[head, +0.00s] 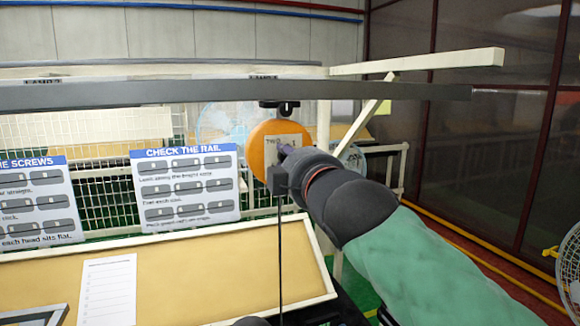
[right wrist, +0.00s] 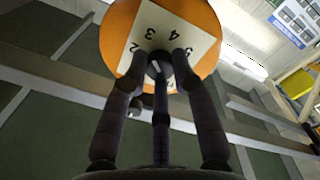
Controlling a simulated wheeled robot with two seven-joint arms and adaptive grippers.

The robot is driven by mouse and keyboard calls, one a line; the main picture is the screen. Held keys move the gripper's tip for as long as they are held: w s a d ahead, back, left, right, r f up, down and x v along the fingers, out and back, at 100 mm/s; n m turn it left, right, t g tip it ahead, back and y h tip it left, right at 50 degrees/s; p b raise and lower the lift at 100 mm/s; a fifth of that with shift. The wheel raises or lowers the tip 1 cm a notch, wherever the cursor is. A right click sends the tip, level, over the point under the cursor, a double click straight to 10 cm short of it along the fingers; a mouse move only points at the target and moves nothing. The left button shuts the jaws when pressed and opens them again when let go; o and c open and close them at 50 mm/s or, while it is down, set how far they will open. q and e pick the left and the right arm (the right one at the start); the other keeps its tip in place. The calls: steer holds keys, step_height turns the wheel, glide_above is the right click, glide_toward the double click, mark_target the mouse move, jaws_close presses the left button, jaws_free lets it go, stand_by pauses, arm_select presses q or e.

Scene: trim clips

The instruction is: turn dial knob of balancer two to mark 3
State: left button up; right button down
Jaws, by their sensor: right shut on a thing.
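Balancer two is an orange round body (head: 262,133) hanging from the dark rail, with a pale plate on its face. My right arm reaches up to it from the lower right, and my right gripper (head: 286,158) is at the plate, hiding much of it. In the right wrist view the plate (right wrist: 190,42) shows the marks 2, 3 and 4 upside down. The dark dial knob (right wrist: 158,66) sits between the two fingertips of the gripper (right wrist: 160,62), which is shut on it. A light line shows on the knob; I cannot tell which mark it points to.
The dark rail (head: 180,95) runs across above the bench. A thin dark cord (head: 280,250) hangs below the balancer. Instruction boards (head: 186,184) stand behind the tan bench panel (head: 210,275), where a white sheet (head: 108,290) lies. A fan (head: 568,265) is at the far right.

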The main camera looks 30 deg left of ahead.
steer(key=shift+m, duration=0.4)
steer(key=c, duration=1)
jaws_free()
steer(key=shift+a, duration=0.1)
steer(key=v, duration=1.2)
